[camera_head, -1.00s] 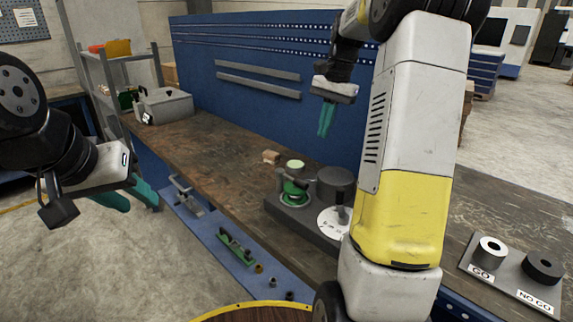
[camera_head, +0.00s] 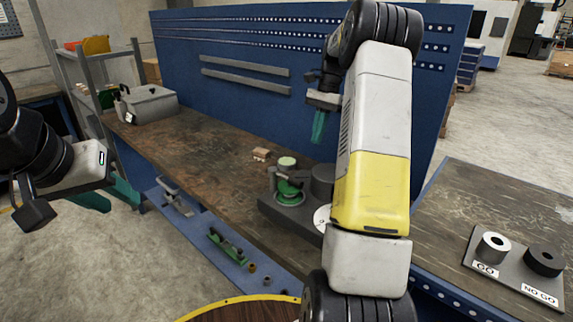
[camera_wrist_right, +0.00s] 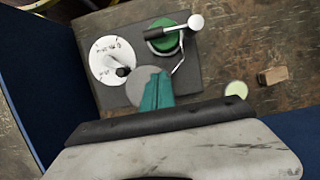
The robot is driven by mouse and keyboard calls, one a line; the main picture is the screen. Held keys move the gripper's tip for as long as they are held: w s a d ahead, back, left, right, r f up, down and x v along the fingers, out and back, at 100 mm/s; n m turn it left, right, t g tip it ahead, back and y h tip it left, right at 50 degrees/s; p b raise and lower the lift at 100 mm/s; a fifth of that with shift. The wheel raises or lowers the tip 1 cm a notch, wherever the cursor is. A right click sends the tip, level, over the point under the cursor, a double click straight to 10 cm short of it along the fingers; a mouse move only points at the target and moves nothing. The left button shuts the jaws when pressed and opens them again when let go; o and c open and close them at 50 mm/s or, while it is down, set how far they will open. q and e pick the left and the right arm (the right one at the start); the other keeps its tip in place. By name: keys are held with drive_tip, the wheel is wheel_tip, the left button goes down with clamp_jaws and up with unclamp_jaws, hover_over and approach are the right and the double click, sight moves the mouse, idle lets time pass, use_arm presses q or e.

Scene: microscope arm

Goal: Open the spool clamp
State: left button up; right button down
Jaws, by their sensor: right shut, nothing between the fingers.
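The clamp fixture is a dark base plate (camera_head: 268,204) on the bench, carrying a green round part (camera_head: 288,191), a grey cylinder (camera_head: 322,180) and a white marked dial (camera_head: 321,217), partly hidden by my right forearm. In the right wrist view, a lever with a white knob (camera_wrist_right: 195,22) lies across the green part (camera_wrist_right: 162,42). My right gripper (camera_head: 318,138) is shut and empty, pointing down above and behind the fixture. Its teal fingers (camera_wrist_right: 157,90) overlap the grey cylinder in the wrist view. My left gripper (camera_head: 112,200) is open and empty, off the bench at left.
A pale green disc (camera_head: 287,161) and a small wooden block (camera_head: 261,154) lie beyond the fixture. A grey box (camera_head: 150,105) stands at the bench's far left. GO (camera_head: 493,247) and NO GO (camera_head: 545,259) gauges stand right. A blue panel (camera_head: 225,115) rises behind the bench.

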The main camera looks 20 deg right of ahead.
drive_tip(key=s+a+f, duration=0.1)
drive_tip(key=a+f, duration=0.1)
drive_tip(key=f, duration=0.1)
drive_tip(key=s+a+f, duration=0.1)
drive_tip(key=f, duration=0.2)
drive_tip(key=s+a+f, duration=0.1)
drive_tip(key=a+f, duration=0.1)
drive_tip(key=f, duration=0.1)
drive_tip(key=shift+s+a+f, duration=0.25)
drive_tip(key=shift+a, duration=0.1)
